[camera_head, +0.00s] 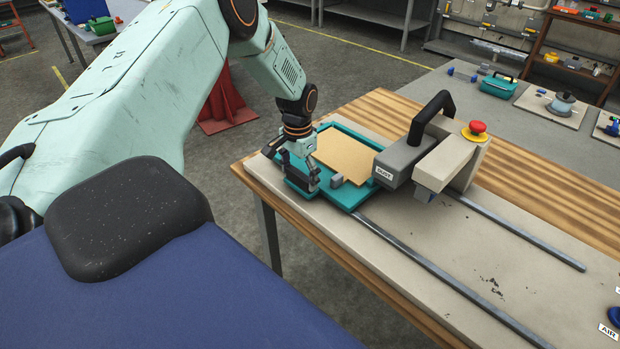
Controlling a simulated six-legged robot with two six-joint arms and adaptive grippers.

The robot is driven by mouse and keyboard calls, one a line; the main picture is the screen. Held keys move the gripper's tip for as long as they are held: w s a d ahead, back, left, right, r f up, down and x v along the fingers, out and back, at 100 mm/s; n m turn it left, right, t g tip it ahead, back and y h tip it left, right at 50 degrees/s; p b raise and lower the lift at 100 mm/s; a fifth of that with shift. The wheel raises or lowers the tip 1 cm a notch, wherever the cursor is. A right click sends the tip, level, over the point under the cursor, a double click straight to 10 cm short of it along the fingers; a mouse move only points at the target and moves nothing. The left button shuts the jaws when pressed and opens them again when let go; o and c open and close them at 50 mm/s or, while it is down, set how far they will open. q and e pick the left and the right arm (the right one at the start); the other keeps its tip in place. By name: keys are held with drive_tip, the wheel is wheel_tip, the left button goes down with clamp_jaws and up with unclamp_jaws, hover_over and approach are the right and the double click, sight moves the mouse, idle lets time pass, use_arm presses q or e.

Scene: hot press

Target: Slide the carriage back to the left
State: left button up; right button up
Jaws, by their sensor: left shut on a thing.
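The carriage is a teal tray (349,194) with a tan board (343,157) lying in it. It sits at the left end of two grey rails, left of the press head. My left gripper (301,180) reaches down over the carriage's near-left corner. Its jaws are shut on a part of the carriage there, which they mostly hide. A small grey block (337,181) sits on the carriage just right of the jaws. My right gripper is not in view.
The rails (440,272) run bare to the right. A grey side table behind holds a teal case (498,86).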

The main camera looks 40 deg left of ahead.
sight(292, 167)
use_arm(q)
drive_tip(key=shift+w+a, duration=0.15)
drive_tip(key=shift+a, duration=1.1)
drive_tip(key=shift+w+a+r, duration=0.1)
drive_tip(key=o, duration=1.4)
drive_tip(key=shift+o, duration=0.6)
drive_tip(key=shift+a, duration=0.15)
drive_tip(key=shift+d+r, duration=0.2)
wheel_tip(292, 167, up, 11)
drive_tip(key=shift+a+r, duration=0.15)
drive_tip(key=shift+a, duration=0.05)
